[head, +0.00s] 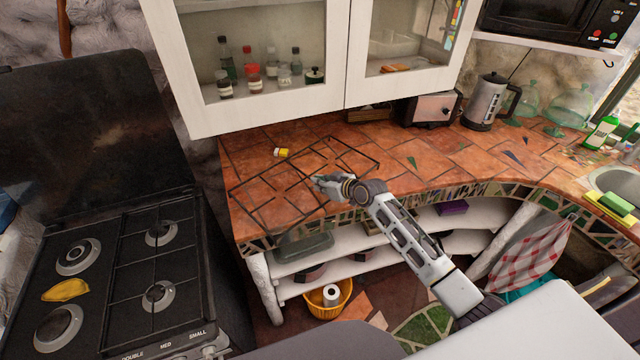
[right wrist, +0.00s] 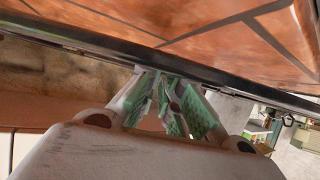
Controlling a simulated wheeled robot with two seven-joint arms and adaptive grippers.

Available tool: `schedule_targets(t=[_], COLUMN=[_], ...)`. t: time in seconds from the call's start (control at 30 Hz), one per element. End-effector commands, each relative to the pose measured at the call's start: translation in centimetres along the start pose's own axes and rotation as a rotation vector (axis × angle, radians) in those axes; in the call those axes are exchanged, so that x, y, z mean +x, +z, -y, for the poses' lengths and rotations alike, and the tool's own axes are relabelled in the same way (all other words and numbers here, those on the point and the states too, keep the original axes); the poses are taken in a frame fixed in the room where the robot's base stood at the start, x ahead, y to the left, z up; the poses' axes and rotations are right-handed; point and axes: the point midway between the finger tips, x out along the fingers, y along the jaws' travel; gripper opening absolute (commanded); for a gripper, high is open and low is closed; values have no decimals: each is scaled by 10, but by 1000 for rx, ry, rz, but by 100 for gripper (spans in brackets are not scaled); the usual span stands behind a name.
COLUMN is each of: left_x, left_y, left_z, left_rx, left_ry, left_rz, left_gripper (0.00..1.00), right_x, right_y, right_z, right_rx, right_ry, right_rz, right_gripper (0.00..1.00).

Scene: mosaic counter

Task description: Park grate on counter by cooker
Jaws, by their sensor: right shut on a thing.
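The grate (head: 245,213) is a thin black wire frame with crossing bars. In the head view it spans the tiled counter (head: 430,160), at the end beside the cooker (head: 110,260). My right gripper (head: 318,183) is at the grate's front right side, shut on its bar. In the right wrist view the green-padded fingers (right wrist: 165,85) close at a dark bar of the grate (right wrist: 225,83), with orange tiles just beyond it. I cannot tell whether the whole grate touches the counter. My left gripper is not in view.
A small yellow-and-white jar (head: 281,152) stands by the grate's back edge. A white wall cabinet (head: 265,110) hangs above. A yellow item (head: 65,290) lies on the cooker's left side. A toaster (head: 433,108) and kettle (head: 486,100) stand further right; the counter before them is mostly clear.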

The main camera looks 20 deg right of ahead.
Motion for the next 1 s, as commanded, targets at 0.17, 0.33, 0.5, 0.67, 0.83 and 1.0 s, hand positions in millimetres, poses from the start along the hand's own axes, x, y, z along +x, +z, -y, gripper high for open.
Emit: schedule_targets(t=[0.17,0.33,0.5,0.67,0.83,1.0], left_x=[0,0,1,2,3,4], left_y=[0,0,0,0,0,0], left_z=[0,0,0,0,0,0], left_rx=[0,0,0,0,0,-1], left_ry=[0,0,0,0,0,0], left_rz=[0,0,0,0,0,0], left_gripper=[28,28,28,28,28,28], right_x=[-1,0,0,1,2,3], right_y=[-4,-4,-2,0,1,3], right_z=[0,0,0,0,0,0], right_rx=[-1,-1,-1,-1,-1,-1], right_ry=[1,1,1,1,1,1], right_rz=[-7,-7,-7,-7,-7,-7], right_gripper=[0,0,0,0,0,0])
